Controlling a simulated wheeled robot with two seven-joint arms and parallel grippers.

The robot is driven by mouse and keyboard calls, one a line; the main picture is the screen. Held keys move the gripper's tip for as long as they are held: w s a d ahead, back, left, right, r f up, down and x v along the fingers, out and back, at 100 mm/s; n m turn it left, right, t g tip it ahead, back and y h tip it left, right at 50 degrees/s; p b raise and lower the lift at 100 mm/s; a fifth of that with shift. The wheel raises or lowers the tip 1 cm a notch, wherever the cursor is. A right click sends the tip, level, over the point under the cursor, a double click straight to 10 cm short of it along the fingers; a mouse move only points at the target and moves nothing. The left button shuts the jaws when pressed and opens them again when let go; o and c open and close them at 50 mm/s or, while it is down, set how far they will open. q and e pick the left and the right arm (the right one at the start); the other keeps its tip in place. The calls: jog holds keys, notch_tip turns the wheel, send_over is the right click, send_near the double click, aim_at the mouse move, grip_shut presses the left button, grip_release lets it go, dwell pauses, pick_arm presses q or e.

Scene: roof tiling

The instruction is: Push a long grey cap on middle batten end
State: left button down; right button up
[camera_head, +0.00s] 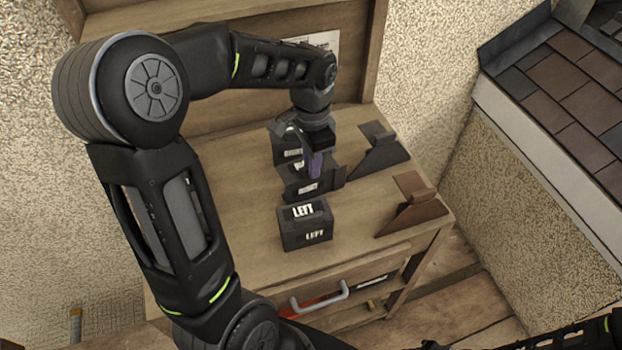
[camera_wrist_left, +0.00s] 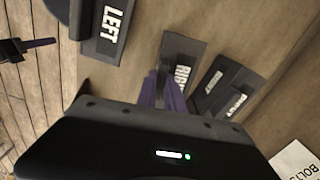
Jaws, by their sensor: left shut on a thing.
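My left gripper (camera_head: 315,165) points down at the middle dark box (camera_head: 308,188) on the wooden bench. Its purple fingers also show in the left wrist view (camera_wrist_left: 165,92). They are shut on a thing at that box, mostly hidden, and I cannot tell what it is. The box's label appears to read RIGHT. I cannot make out a long grey cap or a batten end. A dark part with a purple tip (camera_wrist_left: 38,43) shows at the left of the left wrist view, possibly my right gripper; whether it is open is unclear.
A dark box labelled LEFT (camera_head: 305,225) stands in front, another dark box (camera_head: 285,143) behind. A dark grey stand (camera_head: 378,152) and a brown stand (camera_head: 412,207) are at the right. A drawer with a handle (camera_head: 320,297) is below. A tiled roof (camera_head: 565,75) is upper right.

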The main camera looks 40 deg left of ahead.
pick_arm(q)
jog(key=shift+r+p, duration=1.95)
jog(key=shift+r, duration=0.55)
